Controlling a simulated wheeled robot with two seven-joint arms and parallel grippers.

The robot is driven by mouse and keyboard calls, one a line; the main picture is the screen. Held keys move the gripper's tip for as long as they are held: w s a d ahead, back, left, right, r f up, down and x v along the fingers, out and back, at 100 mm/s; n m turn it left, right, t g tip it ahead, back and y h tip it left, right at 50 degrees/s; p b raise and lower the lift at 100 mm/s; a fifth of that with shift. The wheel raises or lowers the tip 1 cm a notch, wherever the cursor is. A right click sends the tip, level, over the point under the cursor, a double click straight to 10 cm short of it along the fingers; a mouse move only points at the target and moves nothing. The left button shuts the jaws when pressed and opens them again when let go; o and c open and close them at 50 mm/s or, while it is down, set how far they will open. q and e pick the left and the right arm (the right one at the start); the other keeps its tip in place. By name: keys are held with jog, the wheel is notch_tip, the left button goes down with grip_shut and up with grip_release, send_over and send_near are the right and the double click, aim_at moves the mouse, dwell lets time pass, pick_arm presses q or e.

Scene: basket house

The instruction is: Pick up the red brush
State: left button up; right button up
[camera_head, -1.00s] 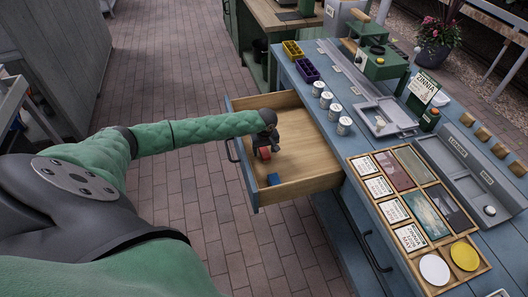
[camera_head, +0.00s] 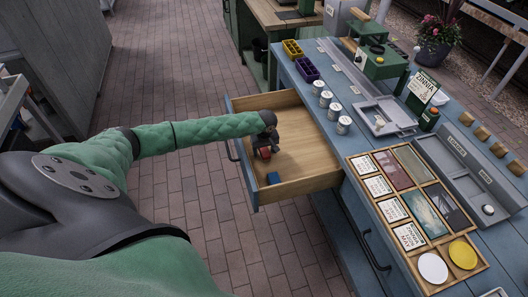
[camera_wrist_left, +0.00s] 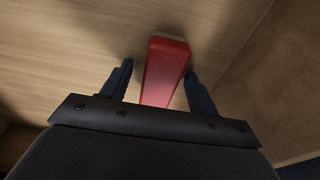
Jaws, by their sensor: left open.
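The red brush (camera_head: 264,153) lies in the open wooden drawer (camera_head: 305,185), near its left side. In the left wrist view the brush (camera_wrist_left: 164,72) shows as a red block with a pale edge at its far end. My left gripper (camera_head: 268,148) is down in the drawer at the brush. In the wrist view the fingers of my left gripper (camera_wrist_left: 155,82) are open, one on each side of the brush, with a gap on both sides. The near end of the brush is hidden behind the gripper body. My right gripper is not seen.
The drawer walls stand close around the gripper. The blue bench (camera_head: 345,155) holds several white tins, a wooden tray of seed packets (camera_head: 372,190) and a green machine. The drawer's right part is bare.

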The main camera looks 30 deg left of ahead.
aim_at(264, 149)
pick_arm(q)
jog(key=shift+f, duration=0.1)
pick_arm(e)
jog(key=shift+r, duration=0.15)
pick_arm(q)
jog(key=shift+c, duration=0.2)
jog(key=c, duration=1.1)
